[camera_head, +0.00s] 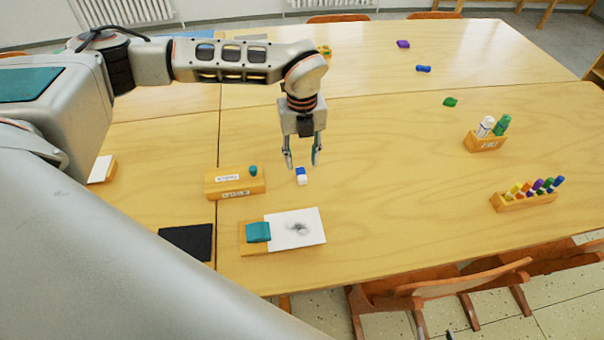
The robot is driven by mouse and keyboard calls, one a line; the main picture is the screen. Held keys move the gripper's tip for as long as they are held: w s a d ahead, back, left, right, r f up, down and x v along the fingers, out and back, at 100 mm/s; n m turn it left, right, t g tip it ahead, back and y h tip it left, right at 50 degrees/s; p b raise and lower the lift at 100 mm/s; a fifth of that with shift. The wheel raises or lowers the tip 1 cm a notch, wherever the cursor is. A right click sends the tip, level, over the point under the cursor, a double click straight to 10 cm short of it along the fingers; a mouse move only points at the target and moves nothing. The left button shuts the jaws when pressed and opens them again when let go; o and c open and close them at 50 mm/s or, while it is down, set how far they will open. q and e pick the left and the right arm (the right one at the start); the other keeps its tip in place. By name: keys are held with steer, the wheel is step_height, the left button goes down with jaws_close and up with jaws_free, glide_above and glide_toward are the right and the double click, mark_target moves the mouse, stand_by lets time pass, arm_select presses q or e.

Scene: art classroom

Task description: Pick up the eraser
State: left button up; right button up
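A small eraser (302,180), white with a blue sleeve, stands or lies on the wooden table (390,190) near the middle. My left gripper (302,163) hangs above it, pointing down, with its two fingers spread apart and nothing between them. The fingertips appear just above and behind the eraser, and I see no contact. My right gripper is not in view.
A wooden box (233,190) with labels stands left of the eraser. A white sheet with a grey smudge (297,228) lies in front, beside a teal block (258,232). Wooden holders (485,143) (525,202) stand at right.

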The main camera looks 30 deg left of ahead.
mark_target(302, 173)
arm_select(q)
steer(key=f, duration=0.3)
steer(key=shift+s+f, duration=0.35)
steer(key=shift+f, duration=0.05)
steer(key=shift+w+f, duration=0.1)
steer(key=shift+f, duration=0.4)
steer(key=c, duration=1)
steer(key=shift+r, duration=0.1)
arm_select(e)
steer(key=shift+w+r, duration=0.15)
steer(key=shift+w, duration=0.25)
arm_select(q)
steer(key=shift+r, duration=0.6)
step_height(302, 173, up, 19)
steer(key=shift+f+p, duration=0.1)
steer(key=shift+p, duration=0.45)
arm_select(e)
steer(key=shift+a+r, duration=0.1)
steer(key=shift+r, duration=0.55)
